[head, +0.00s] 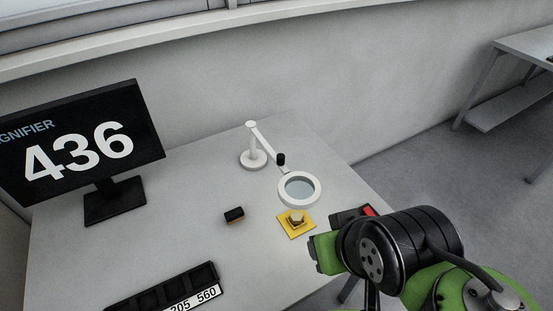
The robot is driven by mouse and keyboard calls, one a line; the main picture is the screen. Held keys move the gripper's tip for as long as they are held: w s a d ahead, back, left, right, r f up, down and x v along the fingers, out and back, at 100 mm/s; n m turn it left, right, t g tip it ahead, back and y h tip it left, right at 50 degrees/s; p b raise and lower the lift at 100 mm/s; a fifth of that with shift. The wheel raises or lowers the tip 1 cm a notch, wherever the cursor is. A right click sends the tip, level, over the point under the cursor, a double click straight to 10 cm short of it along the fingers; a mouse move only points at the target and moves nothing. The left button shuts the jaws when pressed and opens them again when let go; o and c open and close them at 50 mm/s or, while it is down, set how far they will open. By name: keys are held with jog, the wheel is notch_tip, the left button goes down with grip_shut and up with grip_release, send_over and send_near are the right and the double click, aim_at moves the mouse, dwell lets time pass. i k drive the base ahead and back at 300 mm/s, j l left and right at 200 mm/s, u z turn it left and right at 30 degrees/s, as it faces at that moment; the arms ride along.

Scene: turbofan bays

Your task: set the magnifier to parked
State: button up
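The magnifier (300,188) is a white ring with a pale lens on a jointed white arm. Its round white base (253,160) stands toward the back of the grey table. A black knob (281,159) sits on its arm, near the ring. The ring hangs just behind a yellow pad (289,231) with a small pale-yellow part (297,218) on it. My green and black arm fills the lower right, in front of the table's right edge. I cannot make out gripper fingers, and nothing of mine is seen touching the magnifier.
A monitor (90,140) at the left reads "436" under a partly cut-off "MAGNIFIER" label. A black compartment tray (165,290) with number labels lies at the front. A dark item with a red patch (369,210) is beside my arm.

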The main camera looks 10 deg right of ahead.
aim_at(279, 159)
jog(key=j+u, duration=0.45)
jog(key=i+j+u, duration=0.2)
jog(key=j+u, duration=0.25)
